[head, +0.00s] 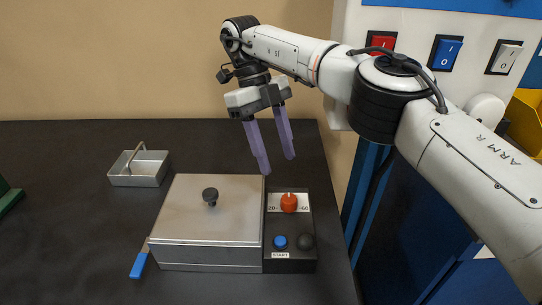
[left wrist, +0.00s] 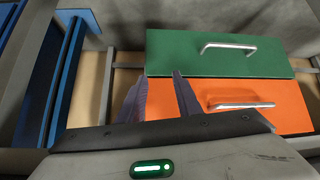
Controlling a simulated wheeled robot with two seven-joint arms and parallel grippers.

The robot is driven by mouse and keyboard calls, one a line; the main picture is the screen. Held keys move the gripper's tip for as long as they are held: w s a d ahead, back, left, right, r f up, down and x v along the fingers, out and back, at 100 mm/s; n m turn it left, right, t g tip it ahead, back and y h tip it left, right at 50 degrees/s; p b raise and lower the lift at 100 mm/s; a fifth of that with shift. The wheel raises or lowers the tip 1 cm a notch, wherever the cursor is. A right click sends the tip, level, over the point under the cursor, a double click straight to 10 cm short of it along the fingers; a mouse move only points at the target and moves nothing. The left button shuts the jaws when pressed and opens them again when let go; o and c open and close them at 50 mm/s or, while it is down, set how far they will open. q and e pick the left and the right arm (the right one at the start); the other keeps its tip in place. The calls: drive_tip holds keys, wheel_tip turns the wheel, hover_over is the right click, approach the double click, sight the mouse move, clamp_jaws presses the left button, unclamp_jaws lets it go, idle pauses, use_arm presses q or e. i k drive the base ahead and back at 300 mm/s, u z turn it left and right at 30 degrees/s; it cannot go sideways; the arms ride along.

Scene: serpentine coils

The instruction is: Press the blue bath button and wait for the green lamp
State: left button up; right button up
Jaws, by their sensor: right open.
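The bath (head: 208,215) is a silver box with a closed lid and a dark knob on top. Its black control panel (head: 273,213) is on its right side. The blue button (head: 280,242) sits low on the panel, above a START label. A round lamp (head: 305,241) beside it is dark grey, not green. A red dial (head: 289,202) is above them. My right gripper (head: 278,164) is open and empty, its purple fingers pointing down above the back of the panel, apart from the button. My left gripper (left wrist: 161,78) shows only in the left wrist view, fingers apart and empty.
A small metal tray (head: 138,175) stands at the back left. A blue-handled tool (head: 139,264) lies beside the bath's left side. Red, blue and white wall switches are behind my right arm. Green (left wrist: 215,52) and orange (left wrist: 240,100) drawers show in the left wrist view.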

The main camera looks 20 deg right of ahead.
sight(280, 242)
drive_tip(key=k, duration=1.5)
